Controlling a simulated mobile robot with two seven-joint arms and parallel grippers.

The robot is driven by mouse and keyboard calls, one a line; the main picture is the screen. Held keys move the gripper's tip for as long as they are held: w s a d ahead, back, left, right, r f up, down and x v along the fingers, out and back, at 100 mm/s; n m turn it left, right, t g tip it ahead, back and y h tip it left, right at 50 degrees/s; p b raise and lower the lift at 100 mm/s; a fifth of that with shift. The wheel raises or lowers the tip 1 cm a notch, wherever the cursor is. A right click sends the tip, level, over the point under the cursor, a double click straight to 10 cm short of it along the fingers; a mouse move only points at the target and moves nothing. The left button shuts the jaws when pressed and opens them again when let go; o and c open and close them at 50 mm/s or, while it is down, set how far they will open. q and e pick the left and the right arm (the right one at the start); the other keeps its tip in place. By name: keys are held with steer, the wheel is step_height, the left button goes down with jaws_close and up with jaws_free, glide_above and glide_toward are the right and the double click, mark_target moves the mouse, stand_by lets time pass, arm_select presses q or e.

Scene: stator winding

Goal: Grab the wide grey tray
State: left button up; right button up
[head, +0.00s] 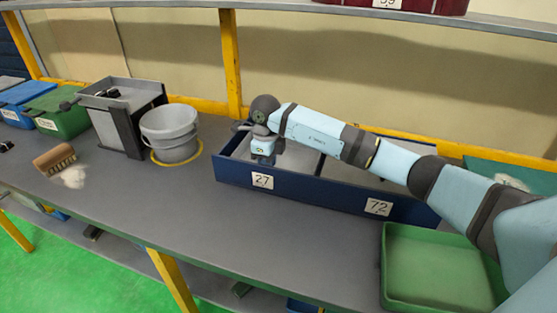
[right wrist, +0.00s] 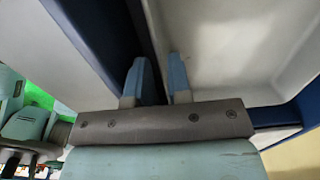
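A light grey tray (right wrist: 235,45) with a rounded inner corner fills the right of the right wrist view, set inside a blue-walled box. In the head view, grey inserts (head: 301,162) lie in the long blue box (head: 318,197) with labels 27 and 72, partly hidden by my right arm. My right gripper (head: 263,158) points down into the box's left part, behind label 27. In the right wrist view its blue fingers (right wrist: 158,82) are apart, one on each side of the tray's edge. I cannot tell whether they touch it. My left gripper is not in view.
Left of the box stand a grey bucket (head: 169,132), a grey bin on a dark stand (head: 117,120), and green (head: 63,118) and blue bins. A brush (head: 54,158) lies further left. A green tray (head: 437,268) sits at the front right. The bench front is clear mid-view.

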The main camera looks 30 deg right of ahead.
steer(key=shift+f, duration=0.85)
jaws_close()
steer(key=shift+r, duration=0.1)
steer(key=shift+r, duration=0.1)
